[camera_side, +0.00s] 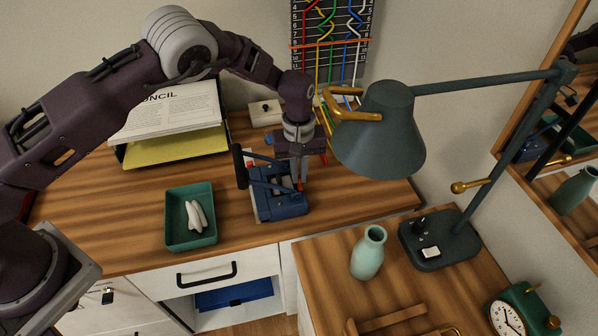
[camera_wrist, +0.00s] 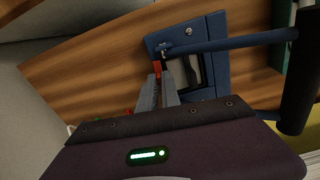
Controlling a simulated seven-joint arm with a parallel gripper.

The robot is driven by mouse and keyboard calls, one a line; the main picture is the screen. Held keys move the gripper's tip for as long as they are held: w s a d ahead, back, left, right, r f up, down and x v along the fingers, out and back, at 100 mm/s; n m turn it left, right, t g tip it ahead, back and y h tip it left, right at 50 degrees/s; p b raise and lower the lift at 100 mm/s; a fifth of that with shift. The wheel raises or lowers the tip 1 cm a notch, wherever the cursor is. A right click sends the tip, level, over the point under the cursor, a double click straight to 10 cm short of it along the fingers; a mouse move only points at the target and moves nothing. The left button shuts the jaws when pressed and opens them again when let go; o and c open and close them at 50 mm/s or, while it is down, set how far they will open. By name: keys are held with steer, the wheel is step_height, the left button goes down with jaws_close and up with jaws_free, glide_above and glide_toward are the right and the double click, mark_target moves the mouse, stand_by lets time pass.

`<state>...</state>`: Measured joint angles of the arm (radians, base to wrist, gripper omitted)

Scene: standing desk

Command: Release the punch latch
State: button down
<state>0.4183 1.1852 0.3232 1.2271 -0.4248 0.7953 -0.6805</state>
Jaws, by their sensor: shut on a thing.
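The blue punch (camera_side: 283,207) stands on the wooden desk near its front edge. Its lever, a blue bar with a black grip (camera_side: 240,166), sticks out to the left. In the wrist view the punch (camera_wrist: 216,28) is at the top, with the blue bar (camera_wrist: 235,43) running right to the black grip (camera_wrist: 302,80). My gripper (camera_side: 299,184) points down at the punch's right side. In the wrist view my gripper (camera_wrist: 160,80) is shut on a small red latch (camera_wrist: 157,67) at the punch's edge. The fingers hide part of the latch.
A green tray (camera_side: 178,240) with pale items sits left of the punch. A paper tray (camera_side: 175,150) stands behind it. The dark lamp shade (camera_side: 380,140) hangs close on my gripper's right. A green vase (camera_side: 369,253) and clock (camera_side: 508,318) stand on the lower right surface.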

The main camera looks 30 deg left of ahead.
steer(key=shift+n, duration=0.6)
steer(key=c, duration=1.6)
jaws_free()
steer(key=shift+o, duration=0.2)
step_height(320, 180, up, 7)
steer(key=shift+r, duration=0.1)
